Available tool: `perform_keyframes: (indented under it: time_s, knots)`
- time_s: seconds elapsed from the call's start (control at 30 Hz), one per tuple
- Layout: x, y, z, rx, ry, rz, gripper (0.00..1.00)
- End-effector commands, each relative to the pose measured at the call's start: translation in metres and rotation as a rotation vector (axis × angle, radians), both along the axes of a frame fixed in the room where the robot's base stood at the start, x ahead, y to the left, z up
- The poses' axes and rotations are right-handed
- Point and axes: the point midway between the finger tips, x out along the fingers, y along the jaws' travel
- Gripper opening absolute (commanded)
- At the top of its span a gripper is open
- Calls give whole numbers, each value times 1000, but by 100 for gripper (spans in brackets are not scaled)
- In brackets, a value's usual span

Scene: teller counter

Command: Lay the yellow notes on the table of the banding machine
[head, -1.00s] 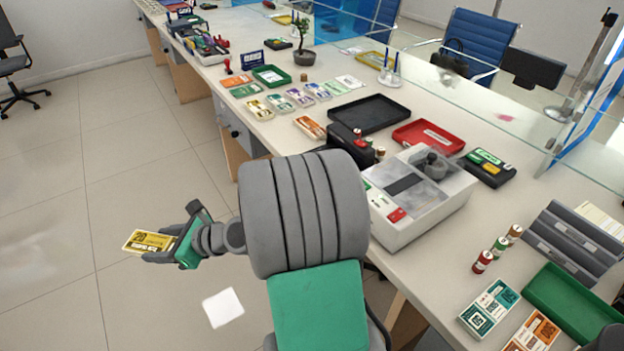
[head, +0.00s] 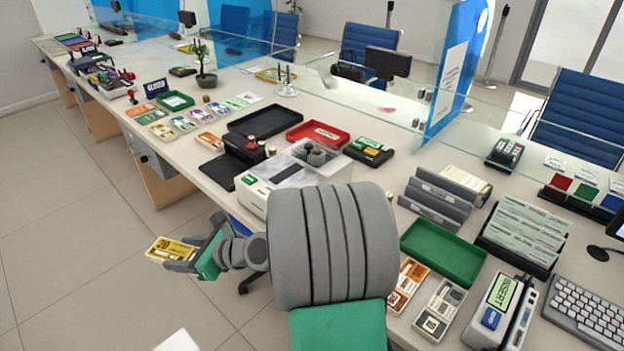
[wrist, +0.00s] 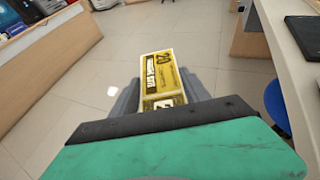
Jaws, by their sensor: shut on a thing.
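The yellow notes (head: 170,248), a bundle marked 20, are held between the fingers of my gripper (head: 184,257), out over the floor to the left of the counter. The wrist view also shows the yellow notes (wrist: 158,75) sticking out beyond the fingers. A black machine (head: 246,149) with a flat black plate (head: 221,170) at its front stands on the counter. It looks like the banding machine and its table; the plate looks bare. My gripper is well apart from it, lower in the picture and to its left.
A white machine (head: 262,187) stands beside the plate, partly behind my arm. A black tray (head: 262,122) and red tray (head: 318,133) lie behind. Other note bundles (head: 163,131) lie farther left. The counter's front edge (head: 180,162) lies between my gripper and the plate.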

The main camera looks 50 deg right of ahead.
Motion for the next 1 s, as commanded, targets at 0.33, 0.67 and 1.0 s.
perform_keyframes:
  time_s: [0.33,0.67,1.0]
  knots:
    - [8,-147,130,-10,-6,-296,11]
    - [-8,-219,179,2,1,-453,11]
    - [5,-307,129,5,3,-449,11]
